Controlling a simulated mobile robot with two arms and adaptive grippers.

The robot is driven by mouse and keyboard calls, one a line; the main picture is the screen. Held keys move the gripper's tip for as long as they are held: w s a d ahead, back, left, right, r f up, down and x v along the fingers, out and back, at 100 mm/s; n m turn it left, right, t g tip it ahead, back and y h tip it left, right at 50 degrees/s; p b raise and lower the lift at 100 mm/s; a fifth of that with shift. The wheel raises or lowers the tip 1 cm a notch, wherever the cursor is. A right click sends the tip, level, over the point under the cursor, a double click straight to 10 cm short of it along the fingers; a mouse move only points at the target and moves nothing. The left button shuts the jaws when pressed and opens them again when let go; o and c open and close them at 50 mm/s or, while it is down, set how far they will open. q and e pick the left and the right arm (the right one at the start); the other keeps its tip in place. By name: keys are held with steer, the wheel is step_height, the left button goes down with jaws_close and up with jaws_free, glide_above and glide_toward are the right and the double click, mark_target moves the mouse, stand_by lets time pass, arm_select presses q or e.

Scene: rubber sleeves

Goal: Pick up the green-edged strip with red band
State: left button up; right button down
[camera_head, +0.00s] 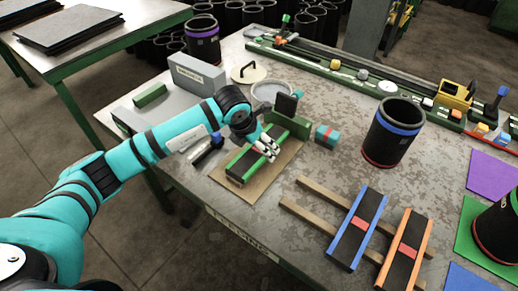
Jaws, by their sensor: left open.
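The green-edged strip (241,168) is dark with green long edges and lies on a tan board (281,165) near the table's front left. A little red shows on it beside my fingers; the rest of the band is hidden. My left gripper (268,151) reaches in from the left and is open over the strip's middle. I cannot tell whether its fingers touch the strip. My right gripper is out of view.
A blue-edged strip (347,244) and an orange-edged strip (394,267), each with a red band, lie across wooden slats (309,221) at front right. A black sleeve (393,135) stands behind them. A small blue-and-red block (326,136) sits right of the board.

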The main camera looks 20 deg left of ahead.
arm_select(q)
steer(key=shift+p+x, duration=0.3)
steer(key=shift+x, duration=1.6)
steer(key=shift+w+a+r, duration=0.1)
steer(key=shift+w+a, duration=0.05)
steer(key=c, duration=1.3)
